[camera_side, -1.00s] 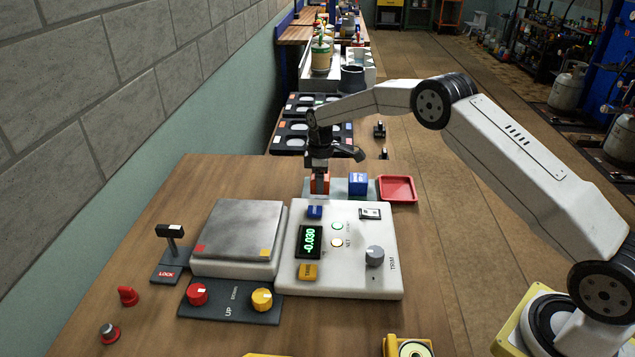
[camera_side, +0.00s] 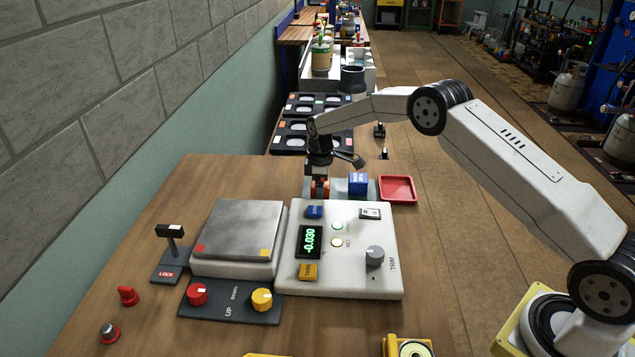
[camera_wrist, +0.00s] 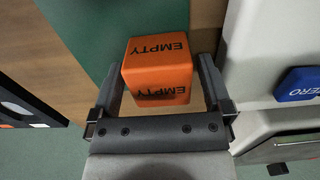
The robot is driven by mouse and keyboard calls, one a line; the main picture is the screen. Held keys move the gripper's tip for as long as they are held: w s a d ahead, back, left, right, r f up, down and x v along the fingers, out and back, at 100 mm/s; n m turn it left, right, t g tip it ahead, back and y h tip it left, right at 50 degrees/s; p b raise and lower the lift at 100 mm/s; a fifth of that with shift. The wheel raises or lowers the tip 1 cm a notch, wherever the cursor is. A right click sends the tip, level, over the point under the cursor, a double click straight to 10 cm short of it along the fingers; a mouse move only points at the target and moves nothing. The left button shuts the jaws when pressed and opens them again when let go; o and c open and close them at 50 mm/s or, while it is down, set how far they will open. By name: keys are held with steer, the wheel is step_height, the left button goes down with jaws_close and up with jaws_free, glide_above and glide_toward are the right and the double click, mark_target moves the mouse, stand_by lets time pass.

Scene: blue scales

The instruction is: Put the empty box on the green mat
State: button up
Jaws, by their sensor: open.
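The empty box is an orange cube marked EMPTY (camera_wrist: 157,62), seen between my gripper's two fingers in the wrist view. In the side view only part of the orange box (camera_side: 320,188) shows under my gripper (camera_side: 320,190), behind the scale. My gripper (camera_wrist: 160,95) is open, with a finger on each side of the box. The green mat (camera_wrist: 85,22) lies beside and partly behind the box in the wrist view; a grey-green strip of it (camera_side: 340,190) shows in the side view. I cannot tell whether the box rests on the mat's edge.
A blue box (camera_side: 358,184) stands right of my gripper, with a red tray (camera_side: 397,189) beyond it. The white scale console (camera_side: 375,285) with its metal pan (camera_side: 240,228) is close in front. A blue ZERO button (camera_wrist: 298,85) shows right of the fingers.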

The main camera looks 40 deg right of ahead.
steer(key=shift+r, duration=0.1)
step_height(320, 180, up, 12)
stand_by(0.7)
stand_by(0.5)
steer(key=s+a+m+t, duration=0.1)
steer(key=s+a+m, duration=0.1)
steer(key=s, duration=0.8)
steer(key=s+a+f+m, duration=0.1)
steer(key=s+m, duration=0.3)
steer(key=s, duration=0.7)
steer(key=s+a+f+m+t, duration=0.1)
steer(key=s+a+m, duration=0.2)
steer(key=s, duration=0.8)
steer(key=shift+s+f+t, duration=0.15)
steer(key=shift+s+t, duration=0.05)
steer(key=shift+t, duration=0.1)
